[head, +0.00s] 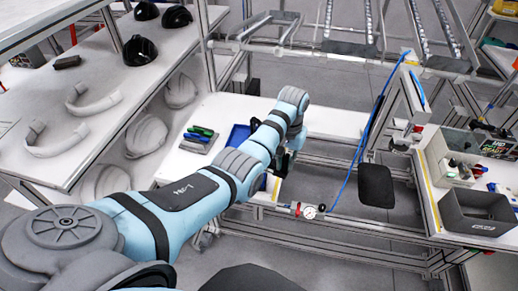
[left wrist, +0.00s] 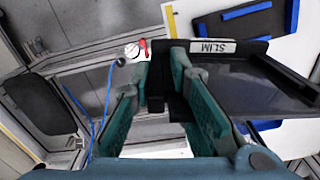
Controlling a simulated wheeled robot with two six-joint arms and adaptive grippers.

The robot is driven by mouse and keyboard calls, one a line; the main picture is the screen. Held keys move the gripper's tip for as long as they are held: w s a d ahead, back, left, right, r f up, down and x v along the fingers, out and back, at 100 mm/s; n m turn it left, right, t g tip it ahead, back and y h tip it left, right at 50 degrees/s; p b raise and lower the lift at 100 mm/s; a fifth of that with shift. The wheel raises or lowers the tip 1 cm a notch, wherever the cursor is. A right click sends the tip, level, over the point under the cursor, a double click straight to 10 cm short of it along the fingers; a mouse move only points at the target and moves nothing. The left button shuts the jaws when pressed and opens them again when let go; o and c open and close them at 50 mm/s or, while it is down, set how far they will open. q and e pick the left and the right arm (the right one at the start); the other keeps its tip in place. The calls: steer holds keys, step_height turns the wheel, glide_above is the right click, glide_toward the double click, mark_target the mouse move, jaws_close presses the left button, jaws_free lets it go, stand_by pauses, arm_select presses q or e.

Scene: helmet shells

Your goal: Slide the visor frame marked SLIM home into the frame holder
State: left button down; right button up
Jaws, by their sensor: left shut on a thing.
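The visor frame (left wrist: 262,88) is a dark, flat piece with a raised edge and a white label reading SLIM, in the left wrist view. My left gripper (left wrist: 166,62) has its teal fingers shut on the frame's left end. In the head view my left gripper (head: 284,163) is small and dark over the white bench's front edge, and the frame is mostly hidden there. A dark plate with blue edges (left wrist: 245,22), probably the frame holder, lies beyond the frame; I cannot tell whether they touch. My right gripper is not in view.
The white bench (head: 335,122) has free room on its right. Pens in a grey holder (head: 197,140) stand at its left. A gauge (head: 309,211) and blue hose (head: 352,165) are at the front edge. A grey bin (head: 480,212) stands on the right-hand table.

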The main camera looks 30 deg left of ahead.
arm_select(q)
steer(key=a+n, duration=0.1)
steer(key=a, duration=0.2)
steer(key=s+a+n+p, duration=0.1)
steer(key=a, duration=0.2)
steer(key=a+n, duration=0.1)
steer(key=a, duration=0.2)
steer(key=shift+s+f+n, duration=0.25)
steer(key=shift+f+n, duration=0.05)
steer(key=shift+f, duration=0.05)
steer(key=shift+d, duration=0.15)
step_height(320, 180, down, 6)
steer(key=b, duration=0.4)
steer(key=shift+r, duration=0.1)
